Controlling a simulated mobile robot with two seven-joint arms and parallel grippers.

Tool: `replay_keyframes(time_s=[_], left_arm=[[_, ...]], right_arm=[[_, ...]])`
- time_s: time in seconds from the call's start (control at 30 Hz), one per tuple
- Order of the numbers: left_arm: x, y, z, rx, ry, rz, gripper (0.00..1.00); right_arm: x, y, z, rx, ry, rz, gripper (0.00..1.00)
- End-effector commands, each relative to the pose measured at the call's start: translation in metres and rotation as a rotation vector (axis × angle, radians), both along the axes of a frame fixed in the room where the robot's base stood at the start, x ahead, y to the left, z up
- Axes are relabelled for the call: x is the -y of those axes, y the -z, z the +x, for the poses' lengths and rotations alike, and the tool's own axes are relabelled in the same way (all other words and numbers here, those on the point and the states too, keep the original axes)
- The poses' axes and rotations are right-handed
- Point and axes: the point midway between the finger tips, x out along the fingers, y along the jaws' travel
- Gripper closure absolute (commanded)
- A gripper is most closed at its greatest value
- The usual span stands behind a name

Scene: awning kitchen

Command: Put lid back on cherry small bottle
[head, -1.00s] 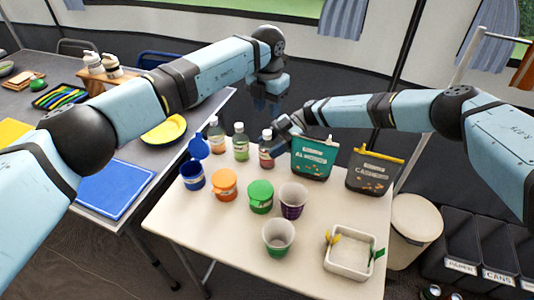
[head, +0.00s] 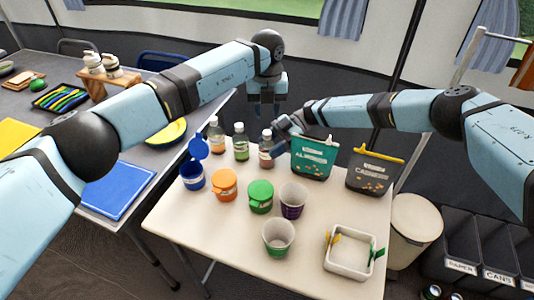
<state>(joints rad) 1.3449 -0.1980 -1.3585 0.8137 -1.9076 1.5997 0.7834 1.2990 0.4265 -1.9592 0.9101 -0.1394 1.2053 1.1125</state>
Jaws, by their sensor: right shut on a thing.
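Three small bottles stand in a row at the back of the cream table: one with orange contents (head: 216,139), one green (head: 240,148), and one dark reddish (head: 265,157), which looks like the cherry one. My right gripper (head: 282,136) reaches in from the right and is shut on the reddish bottle, covering part of its right side. The bottle looks upright. My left gripper (head: 267,108) points down above and behind this bottle, apart from it, with its fingers spread. No separate lid can be made out.
Blue (head: 192,178), orange (head: 223,187) and green (head: 260,199) tubs, two cups (head: 292,198) (head: 278,240), a teal pouch (head: 311,161), a dark pouch (head: 373,172) and a white tray (head: 348,271) crowd the table (head: 200,232). The front left is free.

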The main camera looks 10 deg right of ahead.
Motion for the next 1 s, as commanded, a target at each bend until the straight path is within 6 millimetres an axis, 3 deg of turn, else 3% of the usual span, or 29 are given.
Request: replay_keyframes(time_s=[0.4, 0.83, 0.87, 1.0], left_arm=[[0.000, 0.060, 0.000, -0.002, 0.000, 0.000, 0.65], [0.000, 0.071, 0.000, -0.001, 0.000, 0.001, 0.65], [0.000, 0.071, 0.000, -0.001, 0.000, 0.001, 0.67], [0.000, 0.071, 0.000, -0.001, 0.000, 0.001, 0.99]], right_arm=[[0.000, 0.000, 0.000, 0.000, 0.000, 0.000, 1.00], [0.000, 0.000, 0.000, 0.000, 0.000, 0.000, 1.00], [0.000, 0.000, 0.000, 0.000, 0.000, 0.000, 1.00], [0.000, 0.000, 0.000, 0.000, 0.000, 0.000, 1.00]])
